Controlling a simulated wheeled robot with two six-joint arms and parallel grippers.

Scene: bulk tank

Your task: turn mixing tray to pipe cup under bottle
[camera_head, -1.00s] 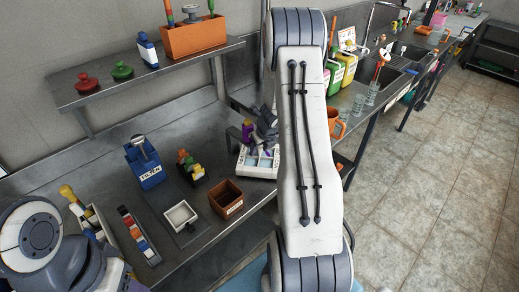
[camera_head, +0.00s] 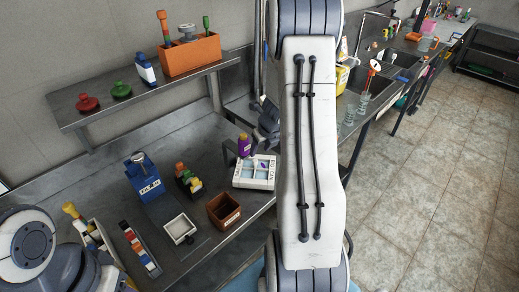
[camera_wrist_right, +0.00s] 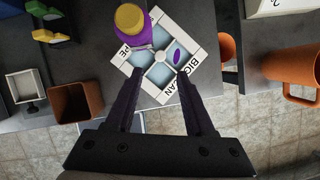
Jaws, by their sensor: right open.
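The mixing tray (camera_head: 243,183) is a white square tray with pale blue compartments, on the bench left of my right arm in the head view. In the right wrist view the tray (camera_wrist_right: 186,28) lies diagonally, with a "BIG CAN" label and a partly hidden label. A purple bottle with a yellow cap (camera_head: 244,147) stands upright at its left side; the bottle (camera_wrist_right: 134,33) covers part of the tray in the wrist view. One compartment shows a purple patch (camera_wrist_right: 177,55). My right gripper (camera_wrist_right: 160,74) is open and empty above the tray. My left gripper is out of view.
A brown box (camera_head: 224,213), a small white dish (camera_head: 180,229) and a blue bin (camera_head: 144,182) stand left of the tray. A shelf (camera_head: 125,105) runs along the wall above the bench.

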